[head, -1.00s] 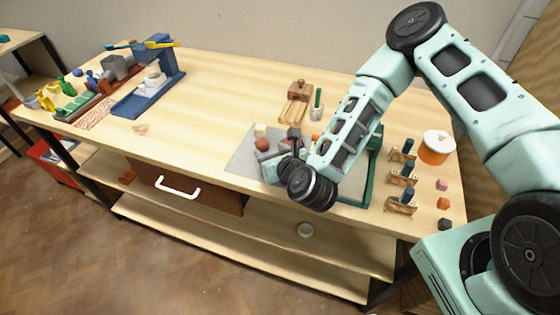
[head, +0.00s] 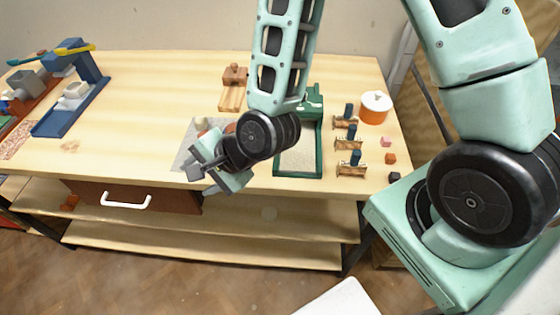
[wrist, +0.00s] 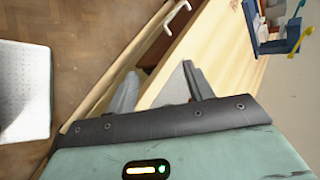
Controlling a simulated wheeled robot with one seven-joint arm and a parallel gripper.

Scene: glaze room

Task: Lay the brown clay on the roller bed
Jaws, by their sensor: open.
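A reddish-brown lump (head: 230,128), which looks like the brown clay, shows only in part behind my wrist in the head view. It is at the grey mat (head: 186,158) near the bench's front edge. A green-framed bed (head: 297,173) with a pale surface, which may be the roller bed, lies just right of the mat. My gripper (head: 198,164) is open and empty, in front of the mat and hiding much of it. In the wrist view its open fingers (wrist: 160,90) have nothing between them, and neither clay nor bed shows.
A cream piece (head: 202,124) is on the mat. Small wooden stands with blue tops (head: 350,160), coloured cubes (head: 390,158) and an orange pot (head: 375,108) stand right of the green bed. A blue press (head: 80,95) stands at left.

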